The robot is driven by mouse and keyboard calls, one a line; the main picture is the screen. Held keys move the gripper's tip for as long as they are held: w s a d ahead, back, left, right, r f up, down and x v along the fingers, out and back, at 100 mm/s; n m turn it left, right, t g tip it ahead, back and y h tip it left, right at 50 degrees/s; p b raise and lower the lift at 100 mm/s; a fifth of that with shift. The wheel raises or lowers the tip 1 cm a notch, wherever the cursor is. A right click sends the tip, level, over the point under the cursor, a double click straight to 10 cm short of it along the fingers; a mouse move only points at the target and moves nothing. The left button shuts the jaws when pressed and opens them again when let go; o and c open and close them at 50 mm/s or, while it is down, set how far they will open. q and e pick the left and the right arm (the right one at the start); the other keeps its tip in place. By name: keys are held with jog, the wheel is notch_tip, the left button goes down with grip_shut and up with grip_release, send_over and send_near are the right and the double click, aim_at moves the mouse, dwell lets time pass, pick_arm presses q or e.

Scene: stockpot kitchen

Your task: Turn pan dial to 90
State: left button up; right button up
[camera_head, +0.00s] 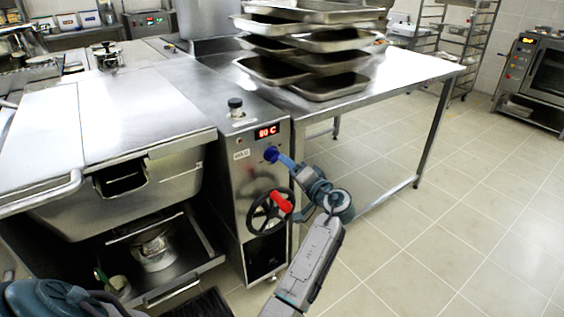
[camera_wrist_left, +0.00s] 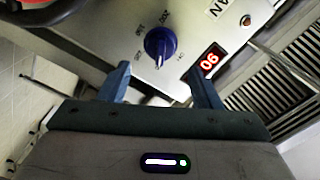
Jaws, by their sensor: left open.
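The blue pan dial (camera_head: 271,154) is on the front panel of the steel tilting pan unit, below a red display (camera_head: 267,132) that reads 90 C. In the left wrist view the dial (camera_wrist_left: 160,43) shows with printed marks around it, and the display (camera_wrist_left: 209,61) appears upside down. My left gripper (camera_head: 284,161) is at the panel, close in front of the dial. In the wrist view its two blue fingers (camera_wrist_left: 160,72) are spread apart, with the dial just beyond their tips and a gap visible on both sides. My right gripper is not in view.
A handwheel with a red handle (camera_head: 281,201) sits below the dial, close to my left arm. A steel table (camera_head: 412,64) with stacked trays (camera_head: 330,87) stands to the right. The pan (camera_head: 115,183) is at the left. The tiled floor at right is clear.

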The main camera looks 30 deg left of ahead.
pick_arm(q)
jog(key=v, duration=0.4)
jog(key=shift+s+d, duration=0.1)
jog(key=shift+d, duration=0.2)
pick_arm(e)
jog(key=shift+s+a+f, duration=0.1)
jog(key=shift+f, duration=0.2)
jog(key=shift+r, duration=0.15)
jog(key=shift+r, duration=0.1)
